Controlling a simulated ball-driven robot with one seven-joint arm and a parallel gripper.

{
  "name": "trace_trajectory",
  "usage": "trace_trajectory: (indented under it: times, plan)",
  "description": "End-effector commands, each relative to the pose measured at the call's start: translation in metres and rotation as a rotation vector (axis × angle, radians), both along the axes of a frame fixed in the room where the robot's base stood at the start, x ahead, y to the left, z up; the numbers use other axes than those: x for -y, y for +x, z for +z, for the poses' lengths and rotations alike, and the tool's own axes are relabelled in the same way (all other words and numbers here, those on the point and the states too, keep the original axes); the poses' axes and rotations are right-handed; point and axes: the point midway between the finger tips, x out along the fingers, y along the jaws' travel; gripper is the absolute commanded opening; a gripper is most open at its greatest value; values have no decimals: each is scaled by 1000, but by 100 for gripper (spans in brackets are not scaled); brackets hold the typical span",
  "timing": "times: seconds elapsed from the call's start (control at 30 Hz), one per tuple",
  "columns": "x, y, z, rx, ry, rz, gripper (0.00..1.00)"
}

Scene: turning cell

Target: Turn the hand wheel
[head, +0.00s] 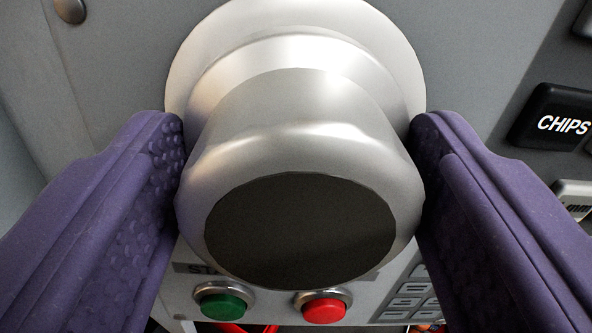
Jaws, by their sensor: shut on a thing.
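The hand wheel (302,165) is a large silver knob with a flat dark grey face and a wide silver flange behind it. It fills the middle of the head view and stands out from a grey panel. My gripper (300,122) has one purple, bumpy-padded finger on each side of the wheel. It is shut on the wheel, with the fingertips by the wheel's sides near the flange. The wheel shows no mark that tells its turn angle. It hides the panel directly behind it.
Below the wheel sit a green button (224,305) and a red button (323,306) in silver rings. A black key marked CHIPS (555,118) is at the right. Small grey keys (408,302) are at the lower right. A round bolt head (70,10) is at the upper left.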

Motion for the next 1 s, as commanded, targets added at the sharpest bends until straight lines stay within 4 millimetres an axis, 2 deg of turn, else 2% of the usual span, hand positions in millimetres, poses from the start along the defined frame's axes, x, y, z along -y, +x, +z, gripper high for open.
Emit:
trace_trajectory:
  times: [1.0]
  plan:
    - [2,0,-3,-136,770,-1,41]
